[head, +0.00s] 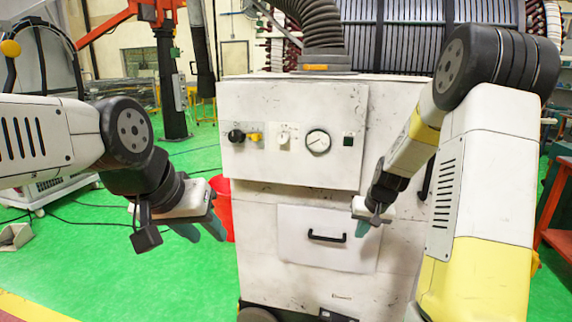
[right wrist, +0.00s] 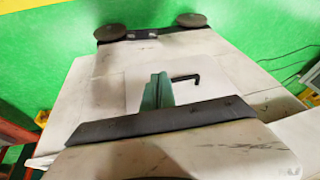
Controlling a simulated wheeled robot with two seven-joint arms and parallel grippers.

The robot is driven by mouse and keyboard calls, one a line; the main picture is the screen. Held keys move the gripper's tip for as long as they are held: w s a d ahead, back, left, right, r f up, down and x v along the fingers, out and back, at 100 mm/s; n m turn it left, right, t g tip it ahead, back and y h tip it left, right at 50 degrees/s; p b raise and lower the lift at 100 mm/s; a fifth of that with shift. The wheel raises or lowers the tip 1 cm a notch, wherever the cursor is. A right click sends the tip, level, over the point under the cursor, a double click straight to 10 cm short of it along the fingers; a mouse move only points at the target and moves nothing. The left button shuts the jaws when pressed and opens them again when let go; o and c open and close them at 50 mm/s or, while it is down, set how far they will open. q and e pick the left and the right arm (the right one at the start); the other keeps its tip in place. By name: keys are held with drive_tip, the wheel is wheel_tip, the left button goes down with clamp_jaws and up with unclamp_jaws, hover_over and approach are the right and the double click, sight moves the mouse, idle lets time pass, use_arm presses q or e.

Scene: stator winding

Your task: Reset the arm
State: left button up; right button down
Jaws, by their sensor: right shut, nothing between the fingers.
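My left arm comes in from the left in the head view. Its gripper (head: 203,231) hangs in front of the green floor, left of the white cabinet. Its two teal fingers show with a gap between them, and it appears open and empty. My right arm comes down from the upper right. Its gripper (head: 363,230) is in front of the cabinet door, pointing down, with its teal fingers together. In the right wrist view the right gripper (right wrist: 158,92) is shut and empty, with the cabinet behind it.
The white cabinet (head: 240,140) has a gauge (head: 318,142), knobs and a black door handle (head: 327,236), which also shows in the right wrist view (right wrist: 185,78). A red bin (head: 222,190) stands left of it. Green floor (head: 190,285) is open at the lower left.

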drive_tip(key=s+a+r+n+t+y, duration=0.1)
drive_tip(key=s+a+r, duration=0.3)
drive_tip(key=s+r, duration=0.5)
drive_tip(key=s+a+r, duration=0.3)
drive_tip(key=s+r, duration=0.6)
drive_tip(key=s+a+r, duration=0.1)
drive_tip(key=s, duration=0.9)
drive_tip(key=shift+a+r+n+t, duration=0.15)
drive_tip(key=shift+r+n+t, duration=0.1)
drive_tip(key=shift+n+t, duration=0.15)
drive_tip(key=shift+w, duration=0.1)
